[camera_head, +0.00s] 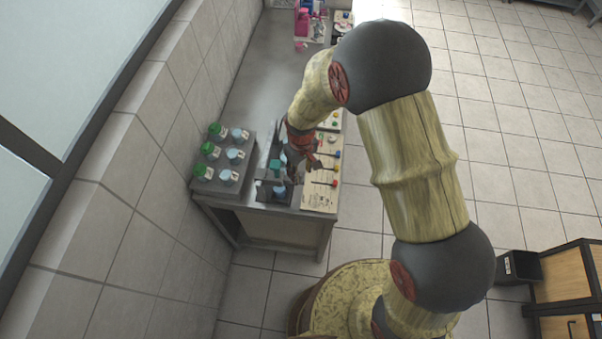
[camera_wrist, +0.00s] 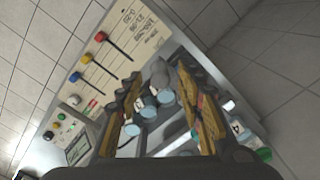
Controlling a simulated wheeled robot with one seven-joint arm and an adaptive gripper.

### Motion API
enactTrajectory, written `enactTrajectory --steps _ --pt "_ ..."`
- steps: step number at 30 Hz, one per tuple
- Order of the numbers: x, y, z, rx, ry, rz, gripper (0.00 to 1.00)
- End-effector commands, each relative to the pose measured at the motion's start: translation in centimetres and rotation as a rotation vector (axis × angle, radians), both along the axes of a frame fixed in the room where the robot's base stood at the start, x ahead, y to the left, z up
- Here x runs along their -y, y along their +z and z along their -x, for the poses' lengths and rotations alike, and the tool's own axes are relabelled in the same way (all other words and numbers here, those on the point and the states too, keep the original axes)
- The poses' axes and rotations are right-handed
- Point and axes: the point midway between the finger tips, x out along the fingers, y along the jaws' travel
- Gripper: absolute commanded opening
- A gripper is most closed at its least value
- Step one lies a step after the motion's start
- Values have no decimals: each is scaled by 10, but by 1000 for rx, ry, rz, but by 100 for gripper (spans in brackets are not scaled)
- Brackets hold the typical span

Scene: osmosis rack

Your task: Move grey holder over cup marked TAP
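My gripper (camera_head: 303,150) is over the right part of the bench, above a dark grey rack. In the wrist view my gripper (camera_wrist: 160,72) has its two ridged fingers spread wide, with nothing clearly held between them. Between and beyond the fingers are several small cups (camera_wrist: 148,109) with light blue tops, beside dark grey parts. I cannot tell for certain which dark grey part (camera_wrist: 187,84) is the grey holder. In the head view a teal-topped piece (camera_head: 275,166) and a blue cup (camera_head: 279,191) show there. No TAP label is readable.
Green-capped bottles (camera_head: 209,150) and light blue cups (camera_head: 235,155) stand on a raised grey stand at left, against the tiled wall. A cream panel (camera_head: 320,188) with coloured knobs lies at right. Pink items (camera_head: 302,22) are at the far end. The bench middle is clear.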

Motion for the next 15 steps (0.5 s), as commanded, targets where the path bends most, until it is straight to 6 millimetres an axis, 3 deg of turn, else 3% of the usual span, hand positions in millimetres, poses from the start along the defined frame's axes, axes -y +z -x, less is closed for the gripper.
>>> enactTrajectory --steps 6,15 --pt "0 -21 0 -1 0 1 37" --pt "0 -24 0 1 -1 -1 37"
